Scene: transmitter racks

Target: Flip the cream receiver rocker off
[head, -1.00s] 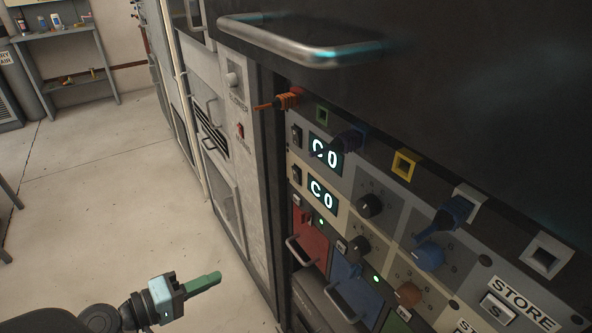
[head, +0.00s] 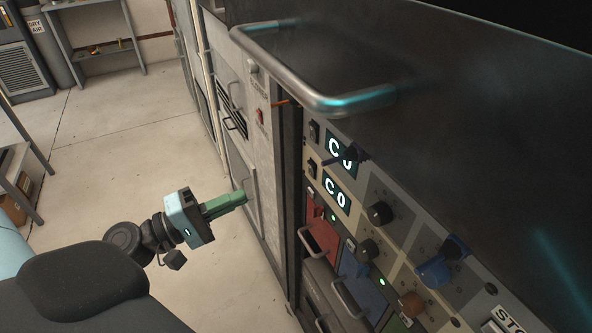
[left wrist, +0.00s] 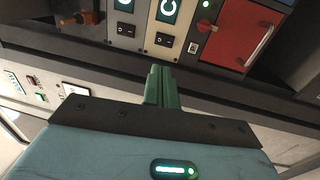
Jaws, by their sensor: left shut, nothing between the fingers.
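The cream receiver panel (head: 387,238) is the lower of two stacked panels with lit "C0" displays. Its small black rocker (head: 312,168) sits left of the lower display (head: 336,196). In the left wrist view that rocker (left wrist: 163,39) is just beyond the fingertips, with a visible gap. Which way it is tipped is too small to tell. My left gripper (head: 243,198) has green fingers, shut and empty, left of the rack and apart from it. The fingers also show in the left wrist view (left wrist: 161,70). My right gripper is not in view.
A similar rocker (head: 314,131) sits on the grey panel just above. A large bar handle (head: 310,90) juts out above the panels. Red (head: 322,236) and blue (head: 361,289) modules with handles lie below. Open floor lies left of the rack.

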